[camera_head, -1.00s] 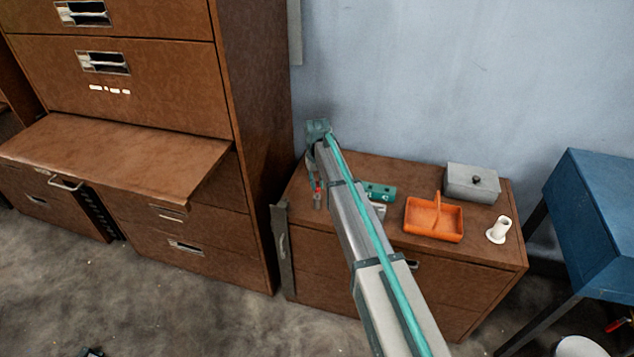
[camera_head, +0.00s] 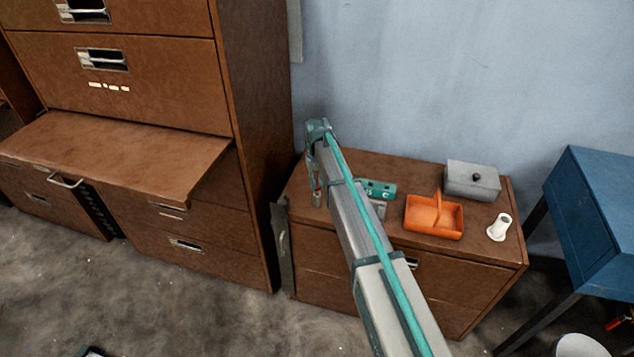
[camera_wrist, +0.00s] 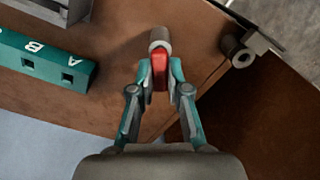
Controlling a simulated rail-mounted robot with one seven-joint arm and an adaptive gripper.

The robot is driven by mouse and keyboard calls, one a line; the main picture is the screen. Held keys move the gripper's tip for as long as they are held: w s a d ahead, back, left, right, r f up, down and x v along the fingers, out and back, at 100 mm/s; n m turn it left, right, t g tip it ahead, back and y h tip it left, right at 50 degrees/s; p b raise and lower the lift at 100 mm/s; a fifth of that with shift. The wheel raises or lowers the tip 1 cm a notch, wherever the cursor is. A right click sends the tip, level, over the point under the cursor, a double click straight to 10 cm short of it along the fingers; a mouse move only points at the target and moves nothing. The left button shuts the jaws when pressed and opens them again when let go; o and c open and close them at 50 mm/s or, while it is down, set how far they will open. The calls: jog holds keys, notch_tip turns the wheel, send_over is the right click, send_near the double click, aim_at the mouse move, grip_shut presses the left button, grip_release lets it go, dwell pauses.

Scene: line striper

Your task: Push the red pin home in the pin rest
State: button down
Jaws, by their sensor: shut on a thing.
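My gripper (camera_wrist: 160,76) is shut on the red pin (camera_wrist: 159,72), with one teal finger on each side of it. The pin's far end meets a short grey cylinder (camera_wrist: 159,40) over the brown cabinet top. I cannot tell whether this cylinder is the pin rest or part of the pin, nor how deep the pin sits. In the head view, a bit of red pin (camera_head: 318,184) shows above the grey cylinder (camera_head: 317,200), below my gripper, whose fingers are mostly hidden there.
A grey hollow cylinder (camera_wrist: 239,53) sits by the cabinet edge. A teal lettered block (camera_wrist: 45,61) lies left in the wrist view. An orange tray (camera_head: 434,217), grey lidded box (camera_head: 472,181) and white cup (camera_head: 499,228) stand right. A tall brown cabinet (camera_head: 252,130) rises left.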

jog(key=shift+f, duration=0.65)
jog(key=c, duration=1.1)
grip_release()
jog(key=shift+o, duration=0.4)
jog(key=o, duration=0.3)
jog(key=shift+r, duration=0.1)
jog(key=shift+r+p, duration=1.45)
jog(key=shift+r, duration=1.95)
jog(key=shift+w, duration=0.1)
